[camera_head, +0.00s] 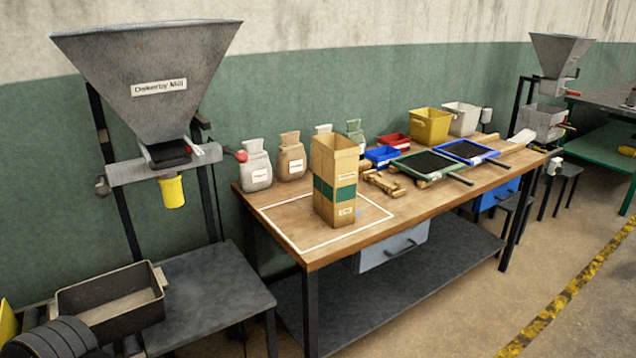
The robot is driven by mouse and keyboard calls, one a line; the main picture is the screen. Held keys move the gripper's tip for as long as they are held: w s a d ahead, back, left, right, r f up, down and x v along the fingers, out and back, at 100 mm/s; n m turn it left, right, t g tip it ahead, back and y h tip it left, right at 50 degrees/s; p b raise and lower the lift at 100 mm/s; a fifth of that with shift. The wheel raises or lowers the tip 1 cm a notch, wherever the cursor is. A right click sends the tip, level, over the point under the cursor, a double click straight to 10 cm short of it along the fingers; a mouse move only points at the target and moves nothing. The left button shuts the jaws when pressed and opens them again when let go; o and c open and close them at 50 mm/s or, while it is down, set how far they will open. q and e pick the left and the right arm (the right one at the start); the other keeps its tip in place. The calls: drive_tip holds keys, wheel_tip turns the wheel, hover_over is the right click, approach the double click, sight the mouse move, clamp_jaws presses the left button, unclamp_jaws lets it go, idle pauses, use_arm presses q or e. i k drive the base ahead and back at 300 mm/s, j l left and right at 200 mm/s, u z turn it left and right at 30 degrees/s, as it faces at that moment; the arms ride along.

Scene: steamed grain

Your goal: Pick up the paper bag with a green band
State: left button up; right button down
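The paper bag with a green band (335,200) stands upright on the wooden workbench (415,222). It is tall, brown and open at the top, with the green band around its middle and small white labels above and below it. It stands within a white outlined rectangle at the bench's near left end. Nothing is touching it from the front.
Several small sacks (291,158) stand behind the bag along the wall. Green and blue framed trays (408,173), a yellow bin (430,127) and wooden pieces (383,183) lie to its right. A large hopper mill (150,75) stands left. Floor at front right is clear.

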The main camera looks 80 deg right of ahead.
sight(336, 157)
drive_tip(key=z, duration=2.95)
drive_tip(key=j+u, duration=0.1)
drive_tip(key=u, duration=0.35)
drive_tip(key=j+u, duration=0.1)
drive_tip(key=u, duration=0.3)
drive_tip(key=j+u, duration=0.1)
drive_tip(key=u, duration=0.35)
drive_tip(key=z, duration=1.4)
drive_tip(key=i+l, duration=0.15)
drive_tip(key=l, duration=0.2)
drive_tip(key=i+l, duration=0.2)
drive_tip(key=l, duration=0.2)
drive_tip(key=i+l, duration=0.15)
drive_tip(key=l, duration=0.2)
drive_tip(key=i+l, duration=0.15)
drive_tip(key=l, duration=0.2)
drive_tip(key=i+l+u, duration=0.1)
drive_tip(key=l, duration=0.25)
drive_tip(key=i+l, duration=0.25)
drive_tip(key=l, duration=0.15)
drive_tip(key=i+l, duration=0.15)
drive_tip(key=l, duration=0.25)
drive_tip(key=i+l, duration=0.15)
drive_tip(key=l, duration=0.2)
